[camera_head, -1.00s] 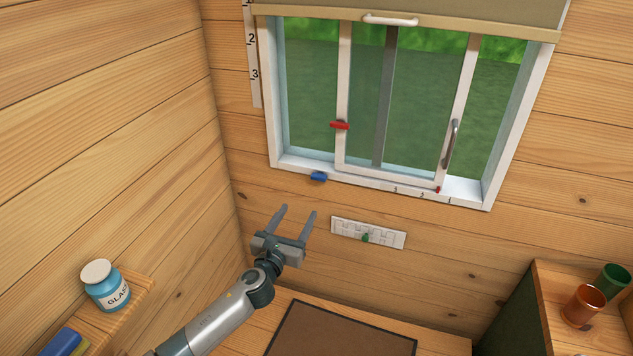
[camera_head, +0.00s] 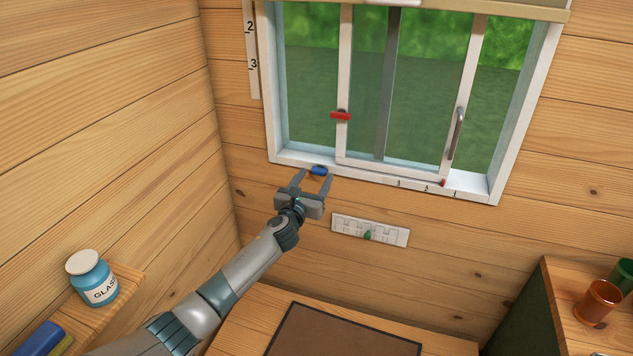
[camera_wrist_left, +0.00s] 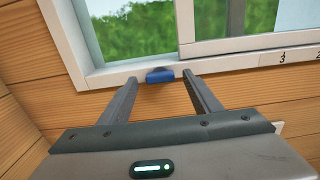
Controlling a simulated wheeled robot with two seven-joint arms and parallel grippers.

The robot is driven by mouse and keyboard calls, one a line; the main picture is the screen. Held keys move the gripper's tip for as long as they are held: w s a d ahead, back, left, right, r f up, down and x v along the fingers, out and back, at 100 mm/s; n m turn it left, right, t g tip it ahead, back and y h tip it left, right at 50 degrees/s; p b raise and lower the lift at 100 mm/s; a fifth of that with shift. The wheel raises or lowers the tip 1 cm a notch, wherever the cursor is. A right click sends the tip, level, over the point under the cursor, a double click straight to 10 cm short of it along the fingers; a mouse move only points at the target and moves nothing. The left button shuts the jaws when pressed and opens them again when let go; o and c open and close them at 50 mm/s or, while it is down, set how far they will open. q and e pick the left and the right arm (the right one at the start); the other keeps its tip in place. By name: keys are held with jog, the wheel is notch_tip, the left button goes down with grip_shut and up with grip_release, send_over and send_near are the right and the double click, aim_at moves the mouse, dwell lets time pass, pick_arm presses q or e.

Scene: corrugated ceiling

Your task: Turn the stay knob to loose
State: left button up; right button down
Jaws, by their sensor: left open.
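A small blue knob (camera_head: 319,171) sits on the lower left of the white window frame. It also shows in the left wrist view (camera_wrist_left: 160,75), lying flat along the frame. A red handle (camera_head: 341,116) is on the left upright of the sliding pane; no label shows which one is the stay knob. My left gripper (camera_head: 314,177) is open, pointing at the blue knob. In the left wrist view its fingertips (camera_wrist_left: 159,79) frame the knob, one on each side, with gaps. I cannot tell whether the tips reach its depth. My right gripper is not in view.
A white slotted plate with a green peg (camera_head: 367,235) is on the wall below the window. A jar (camera_head: 91,278) stands on the left shelf, and cups (camera_head: 598,302) on the right cabinet. A brown mat (camera_head: 340,335) lies below.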

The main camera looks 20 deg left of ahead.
aim_at(319, 171)
pick_arm(q)
jog(key=shift+w+b, duration=0.4)
jog(key=shift+w, duration=0.7)
jog(key=c, duration=1)
jog(key=shift+c, duration=0.2)
